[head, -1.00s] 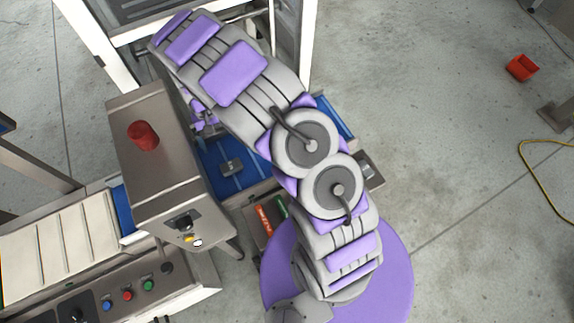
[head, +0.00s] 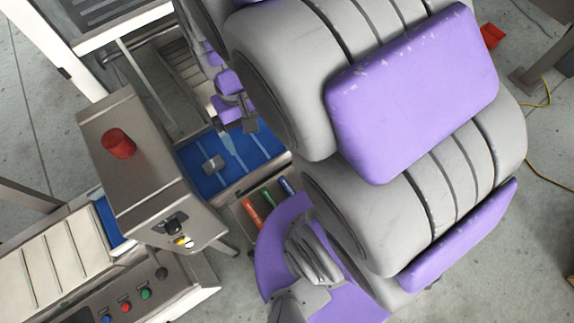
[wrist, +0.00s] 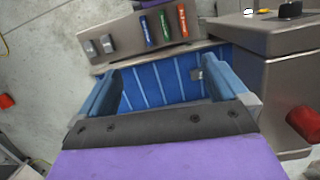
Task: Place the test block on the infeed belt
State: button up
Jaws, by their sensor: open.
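A blue belt (head: 200,185) with pale cross strips lies beside the steel housing. It also fills the middle of the wrist view (wrist: 150,88). A small grey metal block (head: 213,163) sits on it, near the belt's right side in the wrist view (wrist: 197,74). Two more small metal pieces (wrist: 99,46) sit on the steel ledge at upper left there. I cannot tell which piece is the test block. My gripper (head: 240,141) is over the belt, beside the grey block in the head view. Its blue fingers (wrist: 163,66) are apart with nothing between them.
The steel housing (head: 140,165) with a red knob (head: 118,143) stands left of the belt. Red, green and blue sticks (head: 267,199) lie in a steel tray beside the belt. A cream slatted conveyor (head: 50,262) is at lower left. A red bin (head: 491,37) stands on the floor.

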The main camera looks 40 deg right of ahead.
jog(key=s+r+n, duration=0.1)
jog(key=s, duration=1.1)
jog(key=shift+d+r, duration=0.2)
jog(key=shift+r, duration=0.2)
jog(key=shift+c, duration=0.2)
